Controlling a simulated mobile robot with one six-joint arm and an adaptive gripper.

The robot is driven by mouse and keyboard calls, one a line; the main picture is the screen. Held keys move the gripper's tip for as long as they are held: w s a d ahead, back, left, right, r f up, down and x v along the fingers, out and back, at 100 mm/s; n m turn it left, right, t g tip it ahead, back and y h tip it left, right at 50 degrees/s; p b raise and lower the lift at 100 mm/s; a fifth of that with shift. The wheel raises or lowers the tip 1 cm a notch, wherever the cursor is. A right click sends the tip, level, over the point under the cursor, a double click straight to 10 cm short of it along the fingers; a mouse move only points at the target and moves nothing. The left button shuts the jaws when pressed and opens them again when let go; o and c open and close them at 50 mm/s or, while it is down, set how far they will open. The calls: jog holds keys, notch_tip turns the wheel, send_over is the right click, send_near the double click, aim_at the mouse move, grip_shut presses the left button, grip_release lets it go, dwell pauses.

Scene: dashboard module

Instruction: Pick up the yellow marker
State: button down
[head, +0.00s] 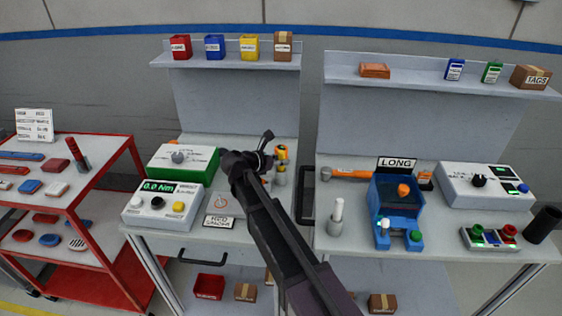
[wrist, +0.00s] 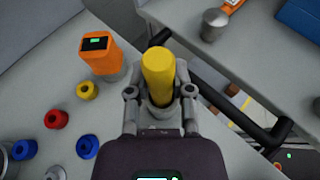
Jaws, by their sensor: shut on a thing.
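The yellow marker (wrist: 158,76) shows in the wrist view as a thick yellow cylinder with a rounded end. My gripper (wrist: 160,95) is shut on it, with one finger on each side. Its lower part is hidden between the fingers, and I cannot tell whether it touches the bench. In the head view my gripper (head: 264,148) is over the right side of the left bench, and I cannot make out the marker there.
An orange tool (wrist: 100,50) with a small screen stands close left of the marker. Yellow, red and blue rings (wrist: 56,118) lie on the bench further left. A black handle (wrist: 250,125) runs along the gap between benches. A green-and-white box (head: 183,163) stands left of my gripper.

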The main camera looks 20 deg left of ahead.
jog(key=shift+r+p, duration=4.85)
jog(key=shift+r, duration=0.1)
jog(key=shift+s, duration=0.1)
